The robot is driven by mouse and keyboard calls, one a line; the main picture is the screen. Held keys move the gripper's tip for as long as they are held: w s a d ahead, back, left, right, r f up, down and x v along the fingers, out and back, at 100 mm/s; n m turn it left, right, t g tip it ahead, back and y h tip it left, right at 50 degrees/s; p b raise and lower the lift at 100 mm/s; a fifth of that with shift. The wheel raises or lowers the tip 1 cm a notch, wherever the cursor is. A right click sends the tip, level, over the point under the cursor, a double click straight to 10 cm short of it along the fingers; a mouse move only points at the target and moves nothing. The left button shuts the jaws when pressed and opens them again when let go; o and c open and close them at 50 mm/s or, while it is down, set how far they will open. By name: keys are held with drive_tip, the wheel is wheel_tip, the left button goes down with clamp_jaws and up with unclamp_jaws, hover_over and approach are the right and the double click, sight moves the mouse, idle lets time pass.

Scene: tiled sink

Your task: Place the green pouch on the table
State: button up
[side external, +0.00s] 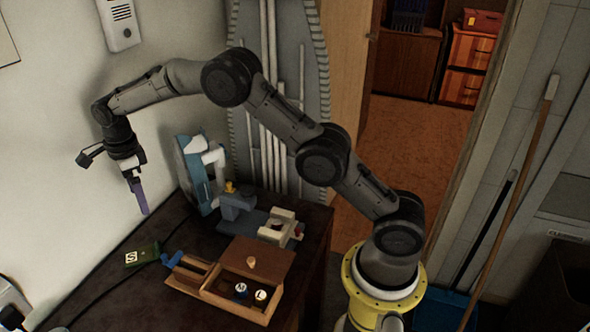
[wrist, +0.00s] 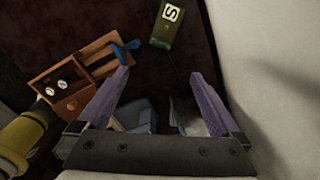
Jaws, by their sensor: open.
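The green pouch (side external: 142,254), a small dark-green item with a white "S" label, lies on the dark table (side external: 107,272) near its left side. In the wrist view the pouch (wrist: 165,33) shows at the top, beyond the fingertips. My gripper (side external: 143,211) has purple fingers pointing down and is in the air above the table's back-left part, near the wall, apart from the pouch. In the wrist view my gripper (wrist: 158,74) has its fingers spread wide with nothing between them.
A wooden box (side external: 245,278) with two round labelled pieces stands right of the pouch, with a blue item (side external: 172,259) between. A blue-white machine (side external: 200,170) and a white-and-red device (side external: 280,228) stand behind. The white wall (side external: 60,140) borders the left.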

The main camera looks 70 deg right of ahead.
drive_tip(key=s+d+r+n+t, duration=0.35)
drive_tip(key=s+r+n, duration=0.85)
drive_tip(key=s+r, duration=0.7)
drive_tip(key=s+d+f+n, duration=0.1)
drive_tip(key=s+f+n, duration=0.1)
drive_tip(key=s+n, duration=0.4)
drive_tip(key=s+f+n+t, duration=0.1)
drive_tip(key=s+n, duration=0.5)
drive_tip(key=s, duration=1)
drive_tip(key=shift+s+d+f, duration=0.2)
drive_tip(key=shift+d+f, duration=0.2)
drive_tip(key=shift+f, duration=0.3)
